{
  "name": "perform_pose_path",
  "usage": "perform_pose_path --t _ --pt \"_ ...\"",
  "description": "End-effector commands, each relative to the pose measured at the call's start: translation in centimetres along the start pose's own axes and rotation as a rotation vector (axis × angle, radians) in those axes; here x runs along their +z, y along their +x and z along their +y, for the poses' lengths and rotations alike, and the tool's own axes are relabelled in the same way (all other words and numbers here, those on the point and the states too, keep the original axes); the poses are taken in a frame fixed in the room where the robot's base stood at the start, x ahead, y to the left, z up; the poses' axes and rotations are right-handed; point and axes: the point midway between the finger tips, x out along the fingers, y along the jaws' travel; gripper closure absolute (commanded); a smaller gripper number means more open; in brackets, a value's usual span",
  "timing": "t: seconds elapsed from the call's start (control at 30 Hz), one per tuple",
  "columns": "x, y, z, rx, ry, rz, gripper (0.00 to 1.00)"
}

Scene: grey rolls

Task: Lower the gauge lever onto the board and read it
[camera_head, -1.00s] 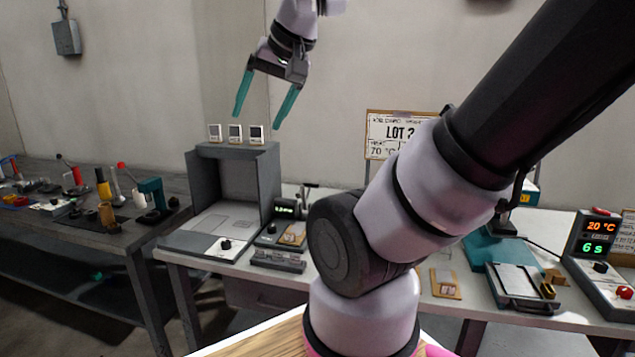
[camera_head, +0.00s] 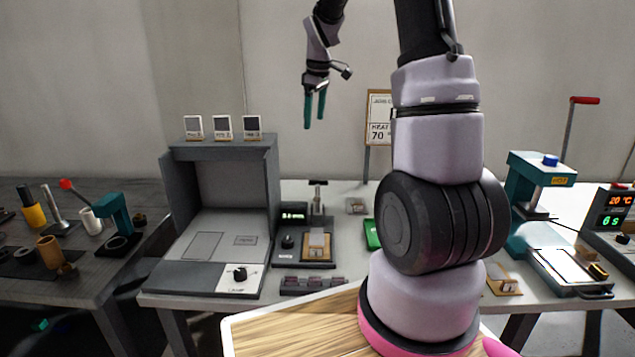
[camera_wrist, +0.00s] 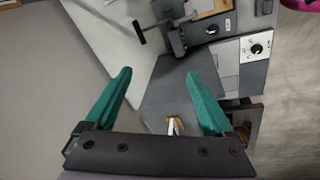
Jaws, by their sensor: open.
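The gauge (camera_head: 290,240) is a dark unit with a small lit display, whose digits are too small to read surely, and a knob. Its lever (camera_head: 318,188), a post with a black T-shaped handle, stands raised behind the tan board (camera_head: 318,243), which lies on the gauge's base. In the wrist view the lever handle (camera_wrist: 140,32) shows at the top, and the board (camera_wrist: 212,8) is partly cut off by the frame edge. My gripper (camera_head: 314,118) is open and empty, high above the back of the bench, apart from the lever. Its teal fingers (camera_wrist: 158,75) are spread in the wrist view.
A grey open-fronted light box (camera_head: 225,165) stands left of the gauge, with several small cards on top. A sign (camera_head: 379,115) stands behind. My arm hides the bench's middle.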

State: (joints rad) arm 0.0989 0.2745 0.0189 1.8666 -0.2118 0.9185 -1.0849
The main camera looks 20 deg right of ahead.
Motion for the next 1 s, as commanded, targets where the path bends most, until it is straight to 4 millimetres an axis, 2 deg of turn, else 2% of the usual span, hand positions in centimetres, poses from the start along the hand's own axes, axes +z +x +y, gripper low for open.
perform_pose_path --t 0.03,0.1,0.3,0.4,0.67,1.0 --pt "-0.3 2.6 1.2 -0.017 -0.058 -0.026 0.12" --pt "-0.6 5.5 2.5 -0.035 -0.145 -0.05 0.12" --pt "-0.7 12.5 5.0 -0.083 -0.339 -0.1 0.12" --pt "-0.6 14.5 5.6 -0.098 -0.397 -0.112 0.12" --pt "-0.3 17.3 5.8 -0.11 -0.438 -0.12 0.12" --pt "0.6 23.5 5.2 -0.11 -0.436 -0.12 0.12"
